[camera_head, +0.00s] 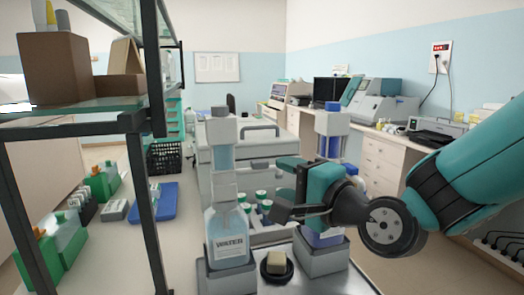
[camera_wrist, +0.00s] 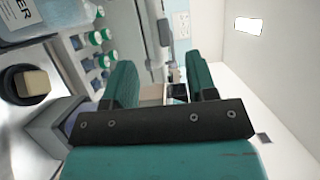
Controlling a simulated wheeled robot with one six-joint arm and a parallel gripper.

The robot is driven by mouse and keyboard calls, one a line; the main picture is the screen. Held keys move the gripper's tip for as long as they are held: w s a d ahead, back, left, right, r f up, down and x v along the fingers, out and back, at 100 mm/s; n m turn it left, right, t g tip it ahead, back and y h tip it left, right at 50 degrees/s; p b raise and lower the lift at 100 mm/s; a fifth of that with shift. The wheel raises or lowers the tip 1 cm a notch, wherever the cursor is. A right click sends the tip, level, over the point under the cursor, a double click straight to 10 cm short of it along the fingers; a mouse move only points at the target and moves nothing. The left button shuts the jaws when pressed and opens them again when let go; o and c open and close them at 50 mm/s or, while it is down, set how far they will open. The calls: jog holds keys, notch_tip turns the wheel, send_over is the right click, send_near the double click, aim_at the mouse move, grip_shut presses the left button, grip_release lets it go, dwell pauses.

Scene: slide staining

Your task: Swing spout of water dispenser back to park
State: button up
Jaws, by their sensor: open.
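The water dispenser is a clear bottle labelled WATER (camera_head: 228,240) in a grey base, with a grey-capped column (camera_head: 221,120) above it. Its labelled bottle also shows at the upper left of the wrist view (camera_wrist: 45,15). I cannot make out the spout clearly in either view. My gripper (camera_head: 282,206) is open just right of the bottle, its fingers pointing left. In the wrist view the two teal fingers (camera_wrist: 160,82) stand apart with nothing held between them. My gripper partly hides a second dispenser with blue-purple liquid (camera_head: 322,240).
A round black dish (camera_head: 277,267) with a pale block stands between the two bases. Several green-capped bottles (camera_wrist: 97,38) stand behind. A dark-framed glass shelf (camera_head: 140,122) rises at the left. A blue tray (camera_head: 153,203) and green containers (camera_head: 66,243) lie on the left bench.

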aim_at(263, 169)
jog(key=p+x, duration=0.2)
jog(key=x, duration=0.5)
jog(key=shift+w+a, duration=0.15)
jog(key=shift+w, duration=0.05)
grip_shut()
